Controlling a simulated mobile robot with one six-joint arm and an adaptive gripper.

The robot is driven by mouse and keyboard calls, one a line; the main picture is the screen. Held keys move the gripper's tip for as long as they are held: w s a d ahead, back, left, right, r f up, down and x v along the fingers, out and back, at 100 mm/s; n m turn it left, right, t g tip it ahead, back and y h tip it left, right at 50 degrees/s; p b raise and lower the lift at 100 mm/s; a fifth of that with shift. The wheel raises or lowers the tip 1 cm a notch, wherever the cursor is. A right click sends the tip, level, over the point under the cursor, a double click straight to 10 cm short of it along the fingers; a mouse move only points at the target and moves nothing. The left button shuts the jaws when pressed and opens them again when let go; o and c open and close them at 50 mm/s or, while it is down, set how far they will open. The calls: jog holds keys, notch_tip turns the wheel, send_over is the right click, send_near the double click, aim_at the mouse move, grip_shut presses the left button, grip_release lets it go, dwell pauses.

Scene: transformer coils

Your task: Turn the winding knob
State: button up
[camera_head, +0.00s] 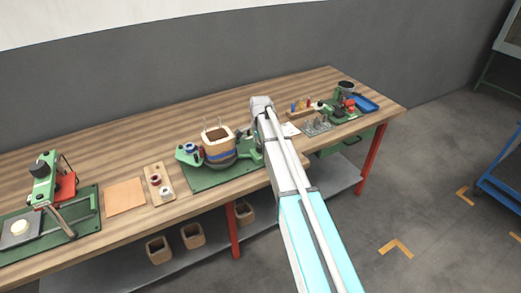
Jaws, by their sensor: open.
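A green winding fixture (205,178) stands on the workbench, left of my arm. It carries a square tan coil former (218,148) with a dark band and a blue band around it and thin leads standing up from its top. A green arm with a blue-and-white spool (190,148) is at its left. Green parts on its right side are partly hidden by my arm. I cannot make out the winding knob clearly. My arm reaches up from the bottom right across the bench. My gripper is hidden behind my arm links.
The wooden workbench (140,140) has clear room along its back. A green press with a red part (64,187), an orange sheet (125,196) and a spool board (160,190) lie left. Small tools and a blue tray (366,104) are at right. Tan formers (193,236) sit below.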

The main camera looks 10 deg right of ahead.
jog(key=shift+f, duration=0.25)
jog(key=shift+c, duration=0.2)
jog(key=c, duration=1.1)
